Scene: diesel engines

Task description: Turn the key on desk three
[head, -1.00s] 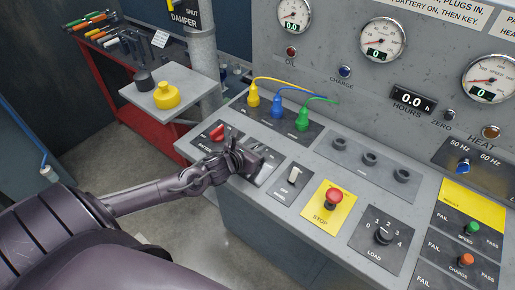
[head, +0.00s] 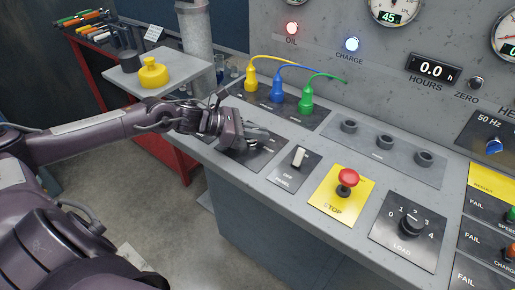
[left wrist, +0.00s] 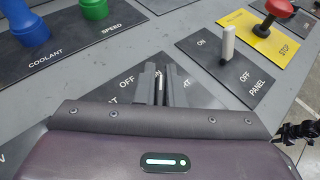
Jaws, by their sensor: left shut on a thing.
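My left gripper (head: 238,145) reaches over the grey sloped desk (head: 290,197) and is at the dark key plate (head: 265,158). In the left wrist view its fingers (left wrist: 161,86) are closed on the key, a thin piece between them that is mostly hidden. The key plate (left wrist: 122,92) reads OFF on its left, and its other lettering is partly covered by the fingers. Above the desk the red OIL lamp (head: 291,28) and the blue-white CHARGE lamp (head: 352,44) are lit, and a gauge (head: 393,8) reads 45.
A white panel toggle (head: 299,158) stands close right of the key plate, then the red STOP button (head: 348,178) and the LOAD knob (head: 410,224). Yellow, blue and green plugs (head: 277,90) with cables stand behind. A side shelf (head: 190,75) holds a yellow weight-like object.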

